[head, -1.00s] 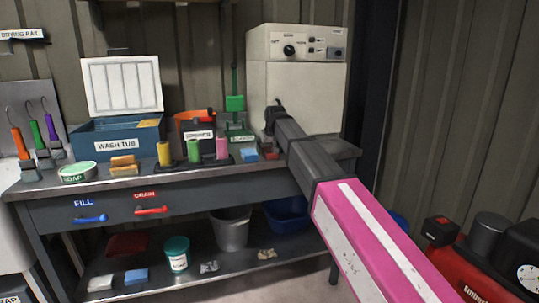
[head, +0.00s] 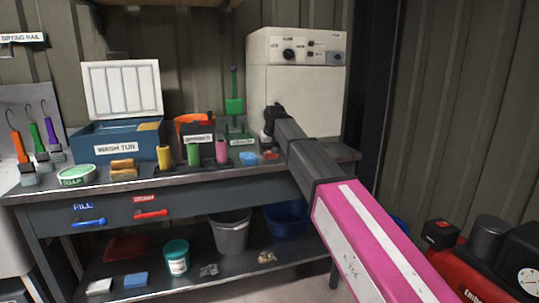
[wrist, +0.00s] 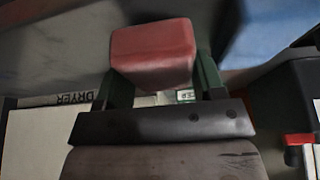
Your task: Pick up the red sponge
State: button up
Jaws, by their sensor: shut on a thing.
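The red sponge (wrist: 153,52) is between the two dark green fingers of my gripper (wrist: 162,82) in the wrist view. The gripper is shut on it. My fingers are hidden or too small to make out there. I cannot tell whether the sponge still touches the bench top.
Pink (head: 221,152), green (head: 193,155) and yellow (head: 163,158) rolls stand further left. A cream dryer (head: 300,95) stands close behind my arm. The wash tub (head: 118,148) is at the left.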

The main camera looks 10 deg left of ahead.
aim_at(267, 149)
jog(key=r, duration=0.1)
jog(key=s+r, duration=0.1)
jog(key=r, duration=0.1)
jog(key=shift+a, duration=0.2)
jog(key=s+a+r, duration=0.4)
jog(key=s+r, duration=0.2)
jog(key=s, duration=0.3)
jog(key=shift+s+a+r, duration=0.2)
jog(key=shift+s+a, duration=0.05)
jog(key=shift+a, duration=0.1)
